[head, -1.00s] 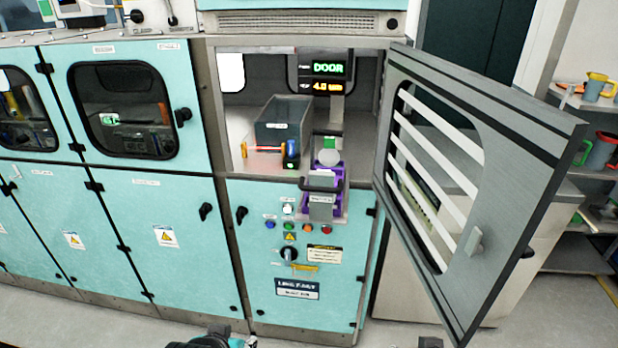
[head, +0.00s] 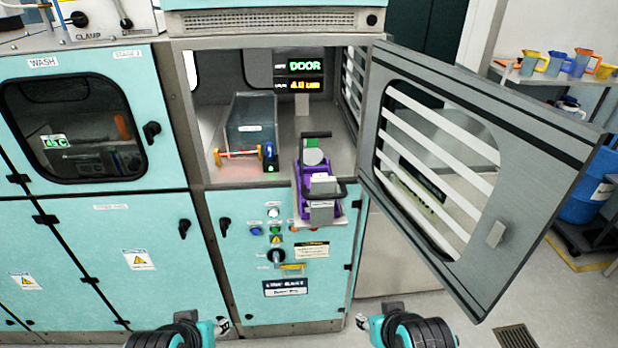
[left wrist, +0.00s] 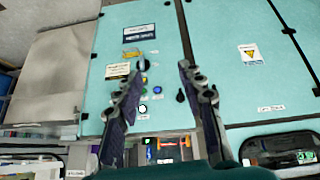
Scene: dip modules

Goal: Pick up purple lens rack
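The purple lens rack (head: 299,196) sits at the front edge of the open chamber in the head view. It has a black handle, a white label and a round pale piece behind it. Both my arms show at the bottom edge, well below and in front of the rack. My left gripper (left wrist: 162,66) is open in the left wrist view, with its two fingers apart and nothing between them. The wrist view looks upside down at the cabinet front, and I cannot make out the rack there. My right arm (head: 415,330) shows at the bottom, but its fingers are not clear.
A grey bin (head: 250,122) stands inside the chamber, left of the rack, with a red-and-orange rod and a small dark blue device before it. The chamber door (head: 540,165) hangs open to the right. Buttons and a knob (head: 275,256) sit below the rack.

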